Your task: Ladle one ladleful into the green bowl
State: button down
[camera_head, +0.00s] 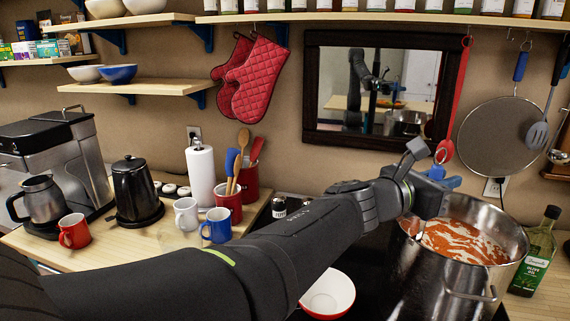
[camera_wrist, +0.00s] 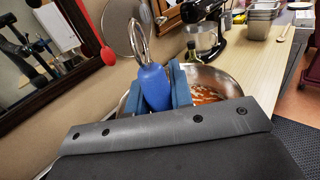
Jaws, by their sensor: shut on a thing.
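My gripper (camera_head: 438,178) is above the back left rim of the large steel pot (camera_head: 428,278). Its blue fingers are shut on a blue handle with a metal loop at its end (camera_wrist: 154,86), seen in the wrist view. I take this to be the ladle; its scoop is hidden in both views. The pot holds orange-red soup (camera_head: 462,243) with pale streaks, and it also shows in the wrist view (camera_wrist: 228,82). I see no green bowl in either view.
An olive oil bottle (camera_head: 540,252) stands right of the pot. A red ladle (camera_head: 456,105) and a round splatter screen (camera_head: 497,138) hang behind. Mugs (camera_head: 216,226) stand left.

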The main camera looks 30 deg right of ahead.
jog(key=shift+r, duration=1.5)
jog(key=shift+d, duration=0.15)
jog(key=d, duration=0.3)
jog(key=shift+s+d, duration=0.1)
jog(key=shift+a, duration=0.25)
jog(key=shift+r, duration=0.15)
dwell(1.7)
notch_tip(320, 180, up, 17)
dwell(1.3)
jog(key=shift+w, duration=0.2)
